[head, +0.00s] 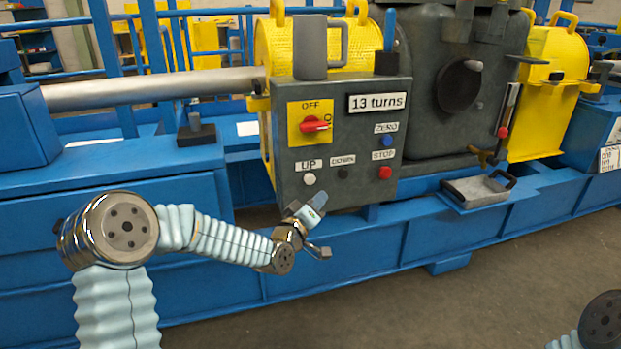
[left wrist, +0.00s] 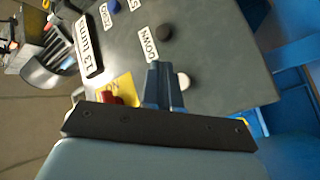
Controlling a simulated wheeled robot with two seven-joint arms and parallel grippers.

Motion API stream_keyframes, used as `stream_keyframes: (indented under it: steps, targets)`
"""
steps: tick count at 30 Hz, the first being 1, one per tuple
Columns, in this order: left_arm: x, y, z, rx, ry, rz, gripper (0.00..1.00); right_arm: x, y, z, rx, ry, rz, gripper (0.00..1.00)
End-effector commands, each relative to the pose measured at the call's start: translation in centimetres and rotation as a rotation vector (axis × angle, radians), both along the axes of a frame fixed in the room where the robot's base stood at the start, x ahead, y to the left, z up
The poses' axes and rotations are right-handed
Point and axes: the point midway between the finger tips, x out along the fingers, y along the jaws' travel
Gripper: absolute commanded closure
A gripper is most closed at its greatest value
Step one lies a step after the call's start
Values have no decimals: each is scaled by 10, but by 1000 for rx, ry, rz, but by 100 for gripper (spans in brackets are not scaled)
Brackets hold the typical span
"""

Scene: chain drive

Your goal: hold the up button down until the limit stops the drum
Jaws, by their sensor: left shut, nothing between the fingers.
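A grey control box (head: 355,150) stands on the blue frame. Its white up button (head: 309,179) sits at the lower left under an UP label; in the left wrist view the up button (left wrist: 184,80) shows just beside my fingers. The black down button (head: 343,173) is to its right. The display (head: 376,102) reads 13 turns. My left gripper (head: 318,199) is shut and empty, just below and right of the up button in the head view. Its closed fingers (left wrist: 156,72) point at the panel; contact with the button cannot be told. My right gripper is out of view.
The panel also has a red rotary switch (head: 316,124), a blue zero button (head: 387,141) and a red stop button (head: 385,173). A grey mug (head: 310,50) stands on the box. A grey tray (head: 478,191) sits on the frame at right. Floor in front is clear.

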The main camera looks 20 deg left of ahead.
Motion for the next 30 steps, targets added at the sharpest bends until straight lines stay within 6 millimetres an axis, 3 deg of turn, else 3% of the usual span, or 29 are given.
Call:
stream_keyframes:
  steps: [5,12,30]
  targets:
    - [22,15,2,-1,1,1,100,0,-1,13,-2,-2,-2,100]
    - [40,27,-1,0,-1,1,100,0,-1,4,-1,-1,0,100]
    - [44,30,0,-1,0,0,100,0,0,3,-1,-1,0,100]
